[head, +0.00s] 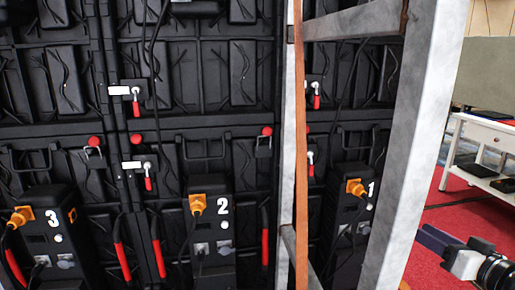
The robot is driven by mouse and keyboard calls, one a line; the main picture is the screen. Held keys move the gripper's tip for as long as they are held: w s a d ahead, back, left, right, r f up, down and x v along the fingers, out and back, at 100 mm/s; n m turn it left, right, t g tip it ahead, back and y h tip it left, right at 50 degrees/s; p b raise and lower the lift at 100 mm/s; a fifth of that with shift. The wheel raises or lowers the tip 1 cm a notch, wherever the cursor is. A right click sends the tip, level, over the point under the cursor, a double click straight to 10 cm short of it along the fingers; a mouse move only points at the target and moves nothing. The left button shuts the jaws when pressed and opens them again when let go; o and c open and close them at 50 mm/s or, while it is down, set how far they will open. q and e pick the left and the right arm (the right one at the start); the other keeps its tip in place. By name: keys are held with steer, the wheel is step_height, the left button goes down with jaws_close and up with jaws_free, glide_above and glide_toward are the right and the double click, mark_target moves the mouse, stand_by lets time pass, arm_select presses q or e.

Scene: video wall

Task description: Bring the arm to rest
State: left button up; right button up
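My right arm comes in from the lower right corner of the head view. Its gripper (433,238) has dark fingers pointing left, over the red floor and just right of the grey metal post. The fingers are small and seen at an angle, so I cannot tell whether they are open or shut. I see no object in them. My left arm and gripper are not in view.
The back of a black video wall (70,80) fills the left and middle, with numbered power units and orange plugs (197,204). A grey metal frame post (414,150) stands close by. A white table (487,135) stands on red carpet (440,212) at right.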

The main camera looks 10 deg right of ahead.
steer(key=s+a+f+n+g, duration=0.3)
steer(key=s+f, duration=0.2)
steer(key=f, duration=0.5)
steer(key=s+a+f+n+g, duration=0.2)
steer(key=s+a+f+n, duration=0.15)
steer(key=s+f, duration=0.4)
steer(key=s+a+f+n+g+h, duration=0.1)
steer(key=s+a+f+n+g, duration=0.15)
steer(key=s+f, duration=0.4)
steer(key=s+a+f+n+g, duration=0.1)
steer(key=s+a+f+n, duration=0.15)
steer(key=s+f, duration=0.4)
steer(key=a+m+t+y, duration=0.1)
steer(key=a+m, duration=0.7)
steer(key=a, duration=0.9)
arm_select(q)
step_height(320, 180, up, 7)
steer(key=p, duration=1)
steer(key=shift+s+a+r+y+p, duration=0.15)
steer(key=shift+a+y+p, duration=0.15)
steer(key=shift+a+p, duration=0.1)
arm_select(e)
step_height(320, 180, up, 8)
steer(key=shift+s+d+f, duration=0.2)
steer(key=shift+d+f, duration=0.05)
steer(key=shift+d, duration=0.1)
